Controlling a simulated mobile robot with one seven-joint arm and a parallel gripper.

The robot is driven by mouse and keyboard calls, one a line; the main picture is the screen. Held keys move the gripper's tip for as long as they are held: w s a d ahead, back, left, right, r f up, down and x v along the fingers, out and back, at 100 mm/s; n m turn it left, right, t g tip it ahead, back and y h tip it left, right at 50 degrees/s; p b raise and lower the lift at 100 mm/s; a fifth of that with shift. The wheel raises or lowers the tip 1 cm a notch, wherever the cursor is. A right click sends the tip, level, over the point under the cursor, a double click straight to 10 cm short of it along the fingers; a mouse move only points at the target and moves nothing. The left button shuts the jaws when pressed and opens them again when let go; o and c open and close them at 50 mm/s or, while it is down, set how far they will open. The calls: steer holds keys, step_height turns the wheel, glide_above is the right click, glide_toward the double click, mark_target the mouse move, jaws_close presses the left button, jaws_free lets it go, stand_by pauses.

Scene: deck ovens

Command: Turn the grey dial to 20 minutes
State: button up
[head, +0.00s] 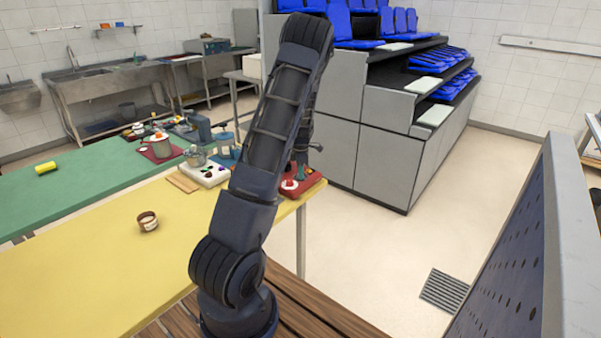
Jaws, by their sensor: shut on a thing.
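My gripper (301,166) shows only in part, as a dark shape behind my own arm, low over a red box (316,188) at the right end of the yellow table. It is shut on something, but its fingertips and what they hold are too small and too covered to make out. The red box has a round white part (289,185) on its top and a small green part near the gripper. I cannot make out a grey dial or any minute marks; my arm covers part of this area.
A perforated grey panel (520,260) rises at right.

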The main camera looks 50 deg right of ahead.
steer(key=m, duration=1.2)
steer(key=shift+m, duration=0.4)
steer(key=m, duration=1.1)
steer(key=shift+m, duration=0.3)
steer(key=o, duration=1)
steer(key=shift+f, duration=0.1)
steer(key=shift+c, duration=0.2)
step_height(320, 180, up, 11)
